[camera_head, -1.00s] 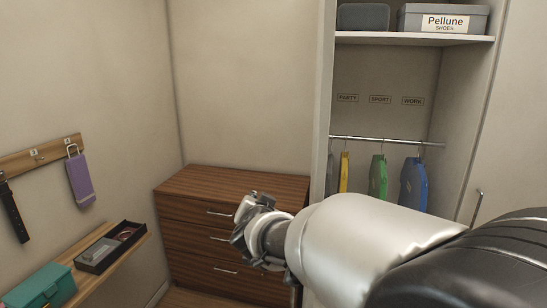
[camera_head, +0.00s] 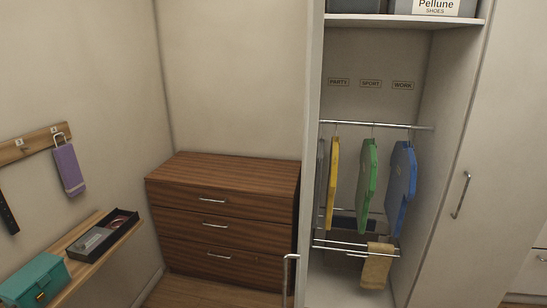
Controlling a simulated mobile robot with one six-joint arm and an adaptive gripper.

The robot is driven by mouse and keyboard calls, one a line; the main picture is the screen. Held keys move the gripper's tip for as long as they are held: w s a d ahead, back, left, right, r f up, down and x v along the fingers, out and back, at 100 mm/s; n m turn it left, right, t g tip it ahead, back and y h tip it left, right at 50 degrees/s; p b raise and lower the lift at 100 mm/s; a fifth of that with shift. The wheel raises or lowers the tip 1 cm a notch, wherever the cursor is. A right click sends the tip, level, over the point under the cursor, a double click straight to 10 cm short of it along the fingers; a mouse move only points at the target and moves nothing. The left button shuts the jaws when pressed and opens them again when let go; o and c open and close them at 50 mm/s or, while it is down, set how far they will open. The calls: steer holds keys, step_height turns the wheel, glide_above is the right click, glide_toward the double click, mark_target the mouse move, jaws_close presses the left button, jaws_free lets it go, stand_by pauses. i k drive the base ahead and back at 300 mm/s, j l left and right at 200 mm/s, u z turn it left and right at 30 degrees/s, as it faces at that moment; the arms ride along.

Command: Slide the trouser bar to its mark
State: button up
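The trouser bars (camera_head: 340,246) are thin pale metal rods low in the open wardrobe, below the hanging clothes. A tan folded cloth, likely trousers (camera_head: 377,266), hangs over their right end. I cannot make out a mark for the bar. My gripper and arm are out of view.
A yellow (camera_head: 333,182), a green (camera_head: 368,175) and a blue garment (camera_head: 401,185) hang from the upper rail (camera_head: 385,126). A wooden dresser (camera_head: 222,225) stands left of the wardrobe. A wall shelf (camera_head: 128,234) holds a teal box (camera_head: 36,282) and a dark tray (camera_head: 119,224).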

mark_target(344, 248)
steer(key=i+j+z, duration=0.2)
steer(key=j, duration=0.3)
steer(key=j+z, duration=0.25)
steer(key=j, duration=0.25)
steer(key=i+l, duration=0.1)
steer(key=l, duration=0.85)
steer(key=i+l, duration=0.15)
steer(key=l, duration=0.3)
steer(key=i+l, duration=0.35)
steer(key=i, duration=0.15)
steer(key=i+l, duration=0.35)
steer(key=i, duration=0.2)
steer(key=i+l, duration=0.35)
steer(key=i, duration=0.15)
steer(key=i+j+u, duration=0.05)
